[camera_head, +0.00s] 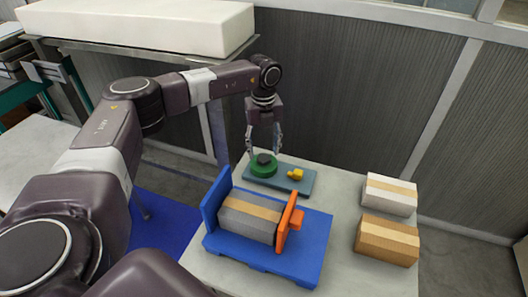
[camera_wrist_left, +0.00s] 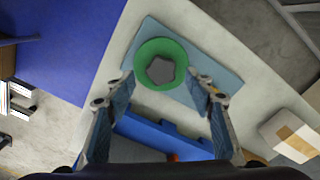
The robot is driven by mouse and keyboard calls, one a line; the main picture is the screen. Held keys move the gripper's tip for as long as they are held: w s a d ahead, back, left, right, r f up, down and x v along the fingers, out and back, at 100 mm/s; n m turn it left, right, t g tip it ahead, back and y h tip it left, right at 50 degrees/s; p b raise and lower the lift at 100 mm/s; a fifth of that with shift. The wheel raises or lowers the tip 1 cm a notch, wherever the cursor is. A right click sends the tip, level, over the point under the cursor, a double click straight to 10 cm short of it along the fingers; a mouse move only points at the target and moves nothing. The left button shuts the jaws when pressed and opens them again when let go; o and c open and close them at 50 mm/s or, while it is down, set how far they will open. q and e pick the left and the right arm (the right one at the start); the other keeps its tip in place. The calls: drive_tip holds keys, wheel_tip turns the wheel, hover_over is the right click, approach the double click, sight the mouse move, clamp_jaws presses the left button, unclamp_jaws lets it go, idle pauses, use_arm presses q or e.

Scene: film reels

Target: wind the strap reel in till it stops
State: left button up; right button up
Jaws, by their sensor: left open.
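The green reel (camera_head: 257,171), with a dark knob (camera_head: 264,158) on top, sits on a blue-grey plate (camera_head: 305,186) at the table's far side. In the left wrist view the green reel (camera_wrist_left: 160,46) shows as a ring around a dark, lobed knob (camera_wrist_left: 160,71). My left gripper (camera_head: 264,149) points down just above the reel, open, with one finger on each side of the knob. In the wrist view its fingertips (camera_wrist_left: 160,84) are spread apart with nothing between them that they touch. My right gripper is not in view.
A small yellow piece (camera_head: 295,175) lies on the plate right of the reel. In front, a blue tray (camera_head: 300,262) holds a grey box (camera_head: 240,224) with a tan band, beside an orange upright (camera_head: 287,222). A white box (camera_head: 390,198) and a brown box (camera_head: 387,244) stand right.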

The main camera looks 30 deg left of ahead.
use_arm(q)
drive_tip(key=shift+w+f, duration=0.1)
drive_tip(key=shift+f, duration=1.15)
drive_tip(key=shift+c, duration=0.2)
drive_tip(key=c, duration=1.1)
drive_tip(key=shift+m, duration=0.4)
